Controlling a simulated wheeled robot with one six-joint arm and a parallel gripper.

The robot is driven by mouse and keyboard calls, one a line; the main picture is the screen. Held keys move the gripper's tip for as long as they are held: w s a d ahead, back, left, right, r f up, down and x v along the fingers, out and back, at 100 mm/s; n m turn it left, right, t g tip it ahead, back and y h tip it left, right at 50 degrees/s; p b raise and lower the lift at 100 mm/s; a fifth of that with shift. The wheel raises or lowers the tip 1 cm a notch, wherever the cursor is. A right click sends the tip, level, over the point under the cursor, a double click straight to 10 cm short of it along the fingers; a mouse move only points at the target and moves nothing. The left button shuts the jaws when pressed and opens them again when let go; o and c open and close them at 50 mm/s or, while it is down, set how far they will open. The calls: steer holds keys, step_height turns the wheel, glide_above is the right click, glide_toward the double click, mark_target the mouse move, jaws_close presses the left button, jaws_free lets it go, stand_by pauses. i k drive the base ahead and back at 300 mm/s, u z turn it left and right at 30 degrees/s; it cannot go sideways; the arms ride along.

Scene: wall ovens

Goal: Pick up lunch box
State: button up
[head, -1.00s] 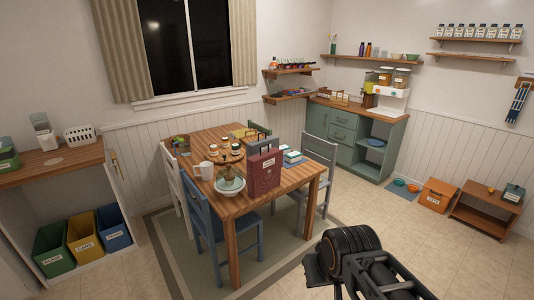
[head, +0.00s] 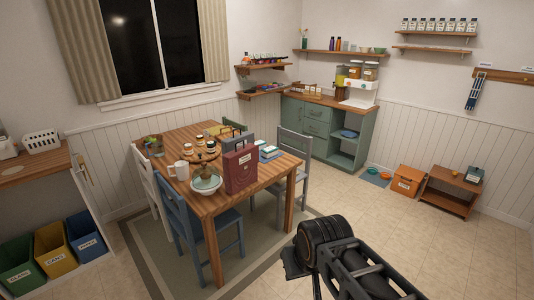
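No label that I can read says lunch box. A maroon upright box (head: 240,170) with a handle and a pale label stands on the near right part of the wooden table (head: 221,203). A grey case (head: 236,142) with a handle stands just behind it. My black arm reaches in from the bottom right, well apart from the table and these boxes. Its dark end (head: 294,263) shows, but the fingers cannot be made out.
Chairs surround the table, including a blue one (head: 184,222) in front and a grey one (head: 294,147) at the right. An orange crate (head: 406,180) stands by the low shelf (head: 446,202). A green cabinet (head: 313,118) fills the back corner. The floor at the right is clear.

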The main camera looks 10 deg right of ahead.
mark_target(262, 145)
steer(key=z, duration=0.65)
steer(key=i, duration=1.95)
steer(key=u, duration=0.65)
